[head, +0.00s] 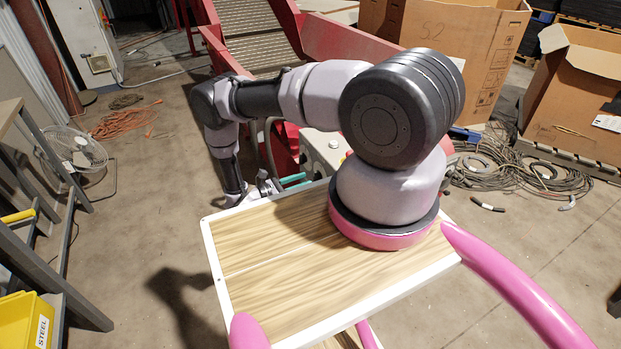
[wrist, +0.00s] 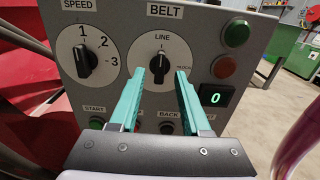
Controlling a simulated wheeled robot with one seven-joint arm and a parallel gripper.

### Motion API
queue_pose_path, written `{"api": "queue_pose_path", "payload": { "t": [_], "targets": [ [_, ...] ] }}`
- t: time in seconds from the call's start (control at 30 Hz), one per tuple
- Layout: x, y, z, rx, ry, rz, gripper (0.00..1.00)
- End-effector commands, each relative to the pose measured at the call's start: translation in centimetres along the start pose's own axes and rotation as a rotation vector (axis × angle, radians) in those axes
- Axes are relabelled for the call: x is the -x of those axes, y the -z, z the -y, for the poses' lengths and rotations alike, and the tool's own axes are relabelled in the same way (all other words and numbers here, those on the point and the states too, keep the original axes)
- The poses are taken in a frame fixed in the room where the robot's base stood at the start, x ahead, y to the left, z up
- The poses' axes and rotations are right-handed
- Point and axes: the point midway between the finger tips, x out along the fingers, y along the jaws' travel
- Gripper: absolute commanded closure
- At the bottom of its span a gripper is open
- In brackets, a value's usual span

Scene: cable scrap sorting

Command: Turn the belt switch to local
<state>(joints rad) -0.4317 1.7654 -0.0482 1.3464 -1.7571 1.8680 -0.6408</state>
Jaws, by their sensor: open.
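The belt switch (wrist: 159,66) is a black knob on a round white dial under the word BELT in the wrist view. Its knob stands upright, toward LINE at the top. My gripper (wrist: 160,77) is open, with one teal finger on each side of the knob. I cannot tell whether the fingers touch it. In the head view, my gripper (head: 290,180) reaches the grey control box (head: 322,152), which is mostly hidden by my arm.
Left of the belt switch is the SPEED knob (wrist: 83,58). On the right are a green light (wrist: 237,33), a red light (wrist: 224,67) and a display (wrist: 215,98) reading 0. START and BACK buttons sit below. A red conveyor (head: 262,35) stands behind the box.

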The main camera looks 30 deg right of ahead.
Motion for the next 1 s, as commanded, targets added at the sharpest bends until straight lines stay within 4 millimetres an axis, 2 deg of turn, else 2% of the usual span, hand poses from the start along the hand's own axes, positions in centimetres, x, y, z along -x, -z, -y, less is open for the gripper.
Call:
{"api": "queue_pose_path", "payload": {
  "t": [0.1,0.2,0.37,0.6,0.67,0.73,1.0],
  "targets": [
    [-1.9,0.0,0.1,0.000,0.003,-0.001,0.53],
    [-3.0,0.0,0.0,0.001,0.002,-0.001,0.53],
    [-3.8,0.0,0.0,0.000,0.001,-0.002,0.53],
    [-3.8,0.0,0.0,-0.001,0.000,-0.002,0.53],
    [-3.8,0.0,0.0,-0.001,0.000,-0.002,0.72],
    [-3.8,0.0,0.0,-0.001,0.000,-0.002,0.99],
    [-3.8,0.0,0.0,-0.007,0.000,-0.001,1.00]
  ]
}}
